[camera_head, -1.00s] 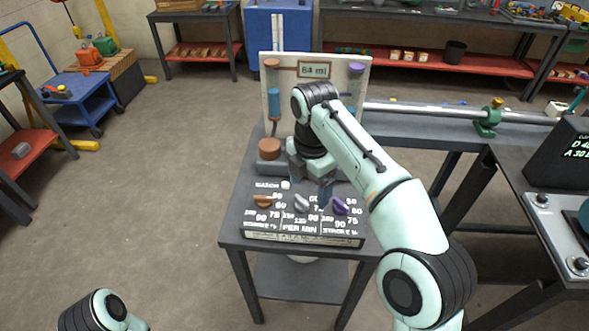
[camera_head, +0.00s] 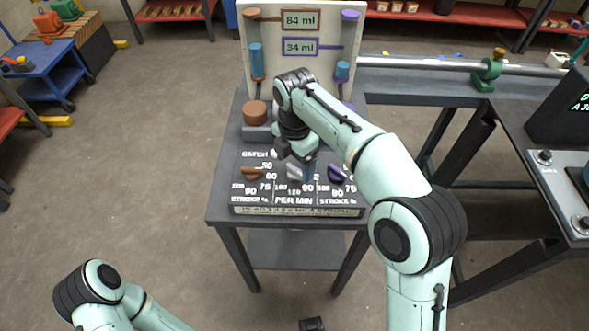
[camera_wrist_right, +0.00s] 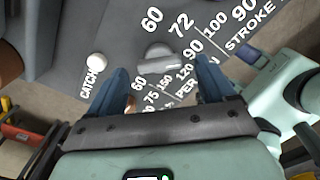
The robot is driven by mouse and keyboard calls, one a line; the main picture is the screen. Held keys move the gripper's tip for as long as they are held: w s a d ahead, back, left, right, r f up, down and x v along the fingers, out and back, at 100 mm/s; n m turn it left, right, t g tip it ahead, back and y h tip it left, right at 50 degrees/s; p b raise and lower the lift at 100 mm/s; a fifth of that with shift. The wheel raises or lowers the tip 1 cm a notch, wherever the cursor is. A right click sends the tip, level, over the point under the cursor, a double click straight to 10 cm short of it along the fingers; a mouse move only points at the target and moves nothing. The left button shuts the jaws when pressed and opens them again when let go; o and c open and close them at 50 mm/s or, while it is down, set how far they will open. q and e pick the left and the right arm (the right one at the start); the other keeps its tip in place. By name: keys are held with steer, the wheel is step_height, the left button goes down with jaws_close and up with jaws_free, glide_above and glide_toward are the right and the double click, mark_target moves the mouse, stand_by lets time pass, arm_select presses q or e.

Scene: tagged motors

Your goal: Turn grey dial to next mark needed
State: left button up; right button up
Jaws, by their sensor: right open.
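The grey dial (camera_head: 294,172) sits in the middle of the panel (camera_head: 238,187), over the words "PER MIN". In the right wrist view the grey dial (camera_wrist_right: 158,64) shows as a pale bar on a round base, with white numbers around it. I cannot tell which mark it points to. My right gripper (camera_head: 297,165) is over the dial and partly hides it. In the wrist view my right gripper (camera_wrist_right: 162,88) is open, with one blue finger on each side of the dial's line, apart from it.
An orange dial (camera_head: 252,173) and a purple dial (camera_head: 337,173) flank the grey one. A white "CATCH" knob (camera_wrist_right: 96,61) is near. The back board (camera_head: 270,75) reads 84 ml and 34 ml. A brown round cap (camera_head: 255,112) stands behind the panel.

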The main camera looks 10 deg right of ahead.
steer(key=shift+f, duration=1.15)
steer(key=c, duration=1.1)
steer(key=shift+o, duration=0.2)
